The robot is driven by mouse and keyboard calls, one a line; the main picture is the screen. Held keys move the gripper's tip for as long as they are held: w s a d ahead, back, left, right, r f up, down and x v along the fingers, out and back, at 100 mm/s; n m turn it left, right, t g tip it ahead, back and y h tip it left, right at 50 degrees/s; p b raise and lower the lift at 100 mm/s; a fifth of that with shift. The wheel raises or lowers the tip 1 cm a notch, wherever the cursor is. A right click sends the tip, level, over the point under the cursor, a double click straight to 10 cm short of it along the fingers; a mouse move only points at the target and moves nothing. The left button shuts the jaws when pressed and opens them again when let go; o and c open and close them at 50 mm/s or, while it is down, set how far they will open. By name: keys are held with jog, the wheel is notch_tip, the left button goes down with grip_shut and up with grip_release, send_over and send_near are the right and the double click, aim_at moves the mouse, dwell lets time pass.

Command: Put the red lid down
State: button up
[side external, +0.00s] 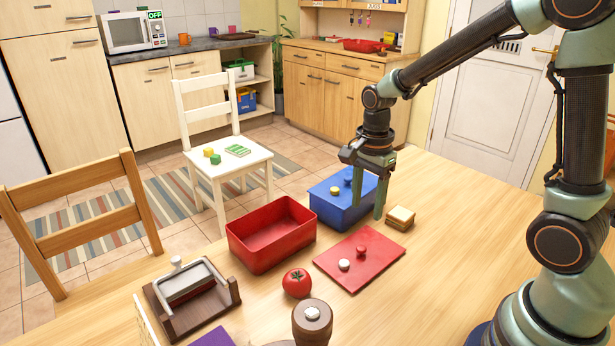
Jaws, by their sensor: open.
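The red lid (378,267) lies flat on the wooden table, right of the open red box (262,252). The lid has a red knob (361,251) near its middle, and a small white round piece (344,264) sits beside the knob. The red box looks empty. My gripper (366,210) points down with its two fingers apart and nothing between them. In the picture it is just beyond the lid's back edge and partly in front of the blue box; its exact height above the table is hard to tell.
The blue box (328,204) has a blue lid with small knob-like pieces on top. A tomato (297,283), a brown round-topped object (312,318) and a wooden holder (193,300) stand nearer the camera. The table's right side is clear.

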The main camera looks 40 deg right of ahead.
jog(key=s+a+r+n+t, duration=0.3)
jog(key=s+r+n+t, duration=0.2)
jog(key=r+n, duration=0.7)
jog(key=s+n, duration=0.2)
jog(key=n, duration=0.4)
jog(key=shift+s+t, duration=0.25)
jog(key=shift+t, duration=0.05)
